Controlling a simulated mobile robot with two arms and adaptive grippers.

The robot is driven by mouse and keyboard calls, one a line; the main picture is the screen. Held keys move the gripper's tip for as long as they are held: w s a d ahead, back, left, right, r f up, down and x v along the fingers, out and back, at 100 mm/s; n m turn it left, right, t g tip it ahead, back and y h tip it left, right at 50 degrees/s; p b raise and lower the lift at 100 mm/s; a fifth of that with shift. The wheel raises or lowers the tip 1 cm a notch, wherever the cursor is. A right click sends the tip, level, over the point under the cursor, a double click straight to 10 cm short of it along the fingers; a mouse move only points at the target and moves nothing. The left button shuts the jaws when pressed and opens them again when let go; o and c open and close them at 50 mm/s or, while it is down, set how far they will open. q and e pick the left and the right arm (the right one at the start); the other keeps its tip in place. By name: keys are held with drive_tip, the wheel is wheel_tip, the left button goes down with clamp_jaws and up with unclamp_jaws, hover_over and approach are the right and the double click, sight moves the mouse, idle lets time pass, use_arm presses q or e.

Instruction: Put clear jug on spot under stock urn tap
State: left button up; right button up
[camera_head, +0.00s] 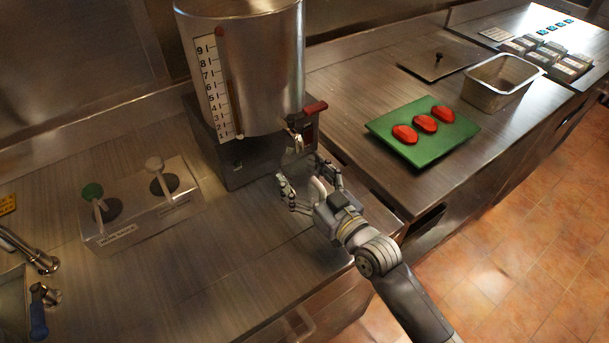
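The stock urn (262,75) is a large steel cylinder with a level scale, standing on a dark metal base at the back of the counter. Its tap (296,128), with a red handle, is at its lower right. My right gripper (308,181) is just below and in front of the tap, with its fingers spread apart. A pale curved piece (318,187) shows between the fingers; I cannot tell whether it is part of the clear jug. No clear jug stands out for certain. My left gripper is not in view.
A box with green and white levers (142,205) stands left of the urn. A sink tap (28,250) is at the far left. To the right are a green board (424,149) with red pieces and a steel pan (492,92).

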sight(315, 189)
drive_tip(key=shift+s+d+r, duration=0.1)
drive_tip(key=shift+s+r, duration=0.05)
drive_tip(key=shift+r, duration=0.3)
drive_tip(key=v, duration=0.4)
drive_tip(key=shift+f+b, duration=0.35)
drive_tip(key=shift+f, duration=0.05)
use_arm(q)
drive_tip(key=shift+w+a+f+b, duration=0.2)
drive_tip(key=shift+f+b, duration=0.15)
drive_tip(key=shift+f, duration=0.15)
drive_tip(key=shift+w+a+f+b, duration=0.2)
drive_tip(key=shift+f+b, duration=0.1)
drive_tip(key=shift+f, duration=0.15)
use_arm(e)
drive_tip(key=v, duration=0.7)
drive_tip(key=shift+s+d+r, duration=0.25)
drive_tip(key=shift+s, duration=0.05)
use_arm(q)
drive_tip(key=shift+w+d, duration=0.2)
